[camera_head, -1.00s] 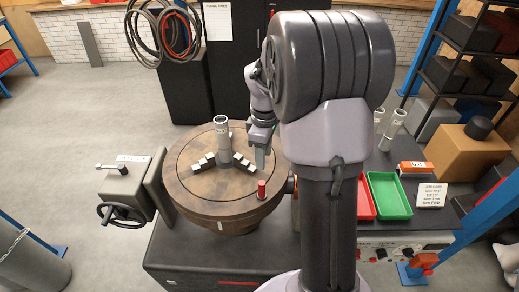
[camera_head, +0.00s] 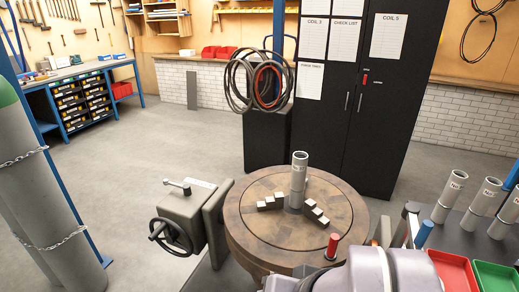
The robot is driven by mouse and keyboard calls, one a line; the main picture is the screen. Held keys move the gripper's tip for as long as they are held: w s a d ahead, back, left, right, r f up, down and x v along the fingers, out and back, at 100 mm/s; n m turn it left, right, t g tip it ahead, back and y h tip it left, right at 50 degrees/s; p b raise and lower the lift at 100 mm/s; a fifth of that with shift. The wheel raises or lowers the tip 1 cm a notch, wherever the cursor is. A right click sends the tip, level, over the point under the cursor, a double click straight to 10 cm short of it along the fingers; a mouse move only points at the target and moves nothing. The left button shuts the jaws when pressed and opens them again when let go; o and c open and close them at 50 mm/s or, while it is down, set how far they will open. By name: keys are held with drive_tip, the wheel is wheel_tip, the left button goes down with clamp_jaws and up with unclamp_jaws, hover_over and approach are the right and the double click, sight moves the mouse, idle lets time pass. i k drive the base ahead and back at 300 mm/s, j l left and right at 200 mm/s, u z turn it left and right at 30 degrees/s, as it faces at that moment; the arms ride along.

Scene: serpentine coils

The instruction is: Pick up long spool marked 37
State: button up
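On the bench at right, several more grey spools lean in a row: a left one (camera_head: 449,197), a middle one (camera_head: 481,207) and one at the right edge (camera_head: 505,216). They carry small dark marks near their tops, too small to read, so I cannot tell which is 37. My arm shows only at the bottom, and my gripper is out of view.
A red-topped post (camera_head: 333,245) stands at the turntable's front edge, with a blue-topped one (camera_head: 424,234) to its right. A red tray (camera_head: 453,271) and green tray (camera_head: 496,277) lie at lower right. A handwheel vise (camera_head: 185,225) adjoins the turntable.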

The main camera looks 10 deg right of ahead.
sight(300, 158)
drive_tip(key=i+j+z, duration=0.25)
drive_tip(key=z, duration=0.15)
drive_tip(key=i+j+z, duration=0.15)
drive_tip(key=j+z, duration=0.25)
drive_tip(key=i+j+z, duration=0.15)
drive_tip(key=j+z, duration=0.25)
